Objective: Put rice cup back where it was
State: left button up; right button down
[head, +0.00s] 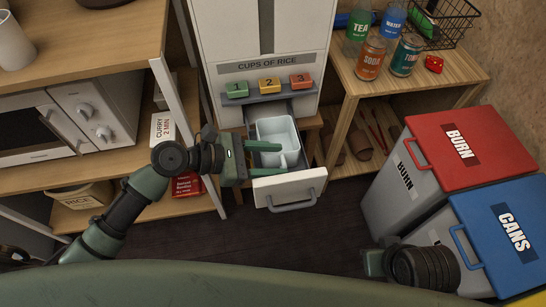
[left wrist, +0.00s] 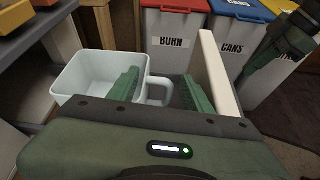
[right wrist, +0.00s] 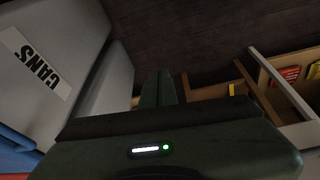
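The rice cup (head: 277,132), a pale square cup with a handle, sits upright in the open drawer (head: 290,189) of the white rice dispenser (head: 262,45). It also shows in the left wrist view (left wrist: 88,80). My left gripper (head: 279,154) reaches into the drawer. Its fingers are apart, one on each side of the cup handle (left wrist: 158,89); I cannot tell whether they touch it.
The BURN bin (head: 430,165) and CANS bin (head: 500,225) stand at the right. A wooden shelf (head: 445,82) holds bottles and cans. A microwave (head: 70,115) is at the left. Dark floor (head: 330,225) lies clear before the drawer.

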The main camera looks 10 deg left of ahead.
pick_arm(q)
jog(key=shift+a+r, duration=0.15)
jog(key=p+v, duration=0.2)
jog(key=v, duration=1)
jog(key=s+f+m+y, duration=0.3)
jog(key=f+m, duration=0.4)
jog(key=f, duration=0.1)
jog(key=s+f+m+y, duration=0.3)
jog(key=f+m, duration=0.3)
jog(key=f, duration=0.2)
jog(key=s+a+f+m+g+y, duration=0.1)
jog(key=s+a+f+m+y, duration=0.3)
jog(key=m, duration=0.6)
jog(key=shift+s+a+f+g+y, duration=0.35)
jog(key=shift+s+f+y, duration=0.35)
jog(key=shift+y, duration=0.5)
pick_arm(e)
jog(key=x, duration=0.7)
jog(key=shift+s, duration=0.3)
jog(key=shift+s+a+f, duration=0.1)
jog(key=shift+a, duration=0.05)
